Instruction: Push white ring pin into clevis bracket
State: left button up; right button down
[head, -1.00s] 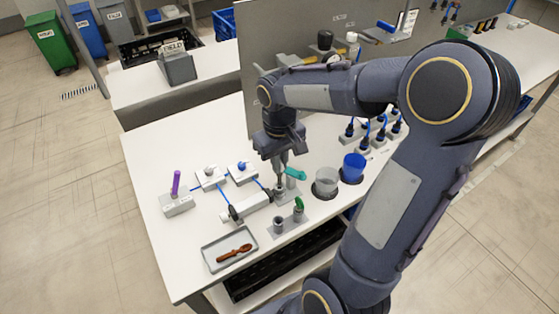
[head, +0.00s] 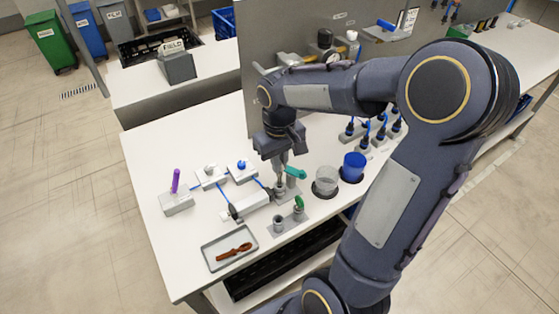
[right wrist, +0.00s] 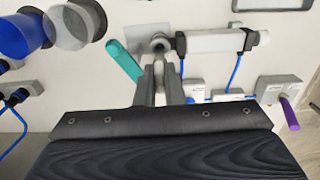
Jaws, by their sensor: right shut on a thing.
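My right gripper (head: 282,176) points straight down at the small grey clevis bracket (head: 280,193) at the end of the white cylinder. In the right wrist view, the fingertips (right wrist: 158,72) are close together at the bracket (right wrist: 160,43). They are shut on a small pale piece, taken as the white ring pin (right wrist: 158,64), mostly hidden between the fingers. I cannot tell how deep the pin sits in the bracket. A teal handle (right wrist: 125,62) lies right beside the fingers. My left gripper is not in view.
The white cylinder (head: 249,207) lies beside the bracket. A tray (head: 230,248) holds a brown tool. Clear and blue cups (head: 354,165) stand to the right. A purple pin (head: 176,181) stands at left.

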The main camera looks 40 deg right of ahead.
jog(key=shift+f+b, duration=1.55)
jog(key=shift+f, duration=0.8)
dwell(1.6)
jog(key=c, duration=0.9)
grip_release()
jog(key=shift+r, duration=0.1)
jog(key=shift+r+p, duration=2.6)
jog(key=shift+r, duration=0.4)
